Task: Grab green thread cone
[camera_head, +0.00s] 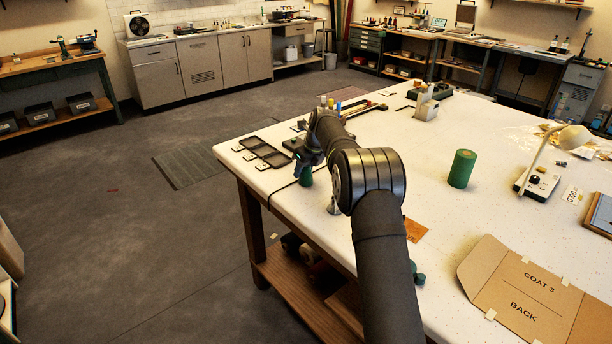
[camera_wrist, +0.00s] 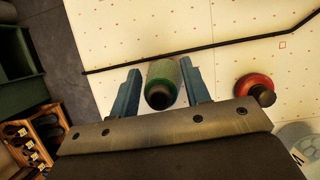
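A green thread cone (camera_wrist: 160,72) with a dark hollow end stands between the two blue-grey fingers of my gripper (camera_wrist: 162,84) in the wrist view. The fingers lie close along both sides of the cone; whether they press on it is not clear. In the head view, a small part of the green cone (camera_head: 306,177) shows below my gripper (camera_head: 304,165), near the table's left edge. My arm hides much of that area.
A larger green cylinder (camera_head: 462,168) stands apart on the white table. A red disc with a dark knob (camera_wrist: 256,88) is right of the cone in the wrist view. A black cable (camera_wrist: 230,45) runs behind the cone. Dark trays (camera_head: 264,152) lie at the table's left edge.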

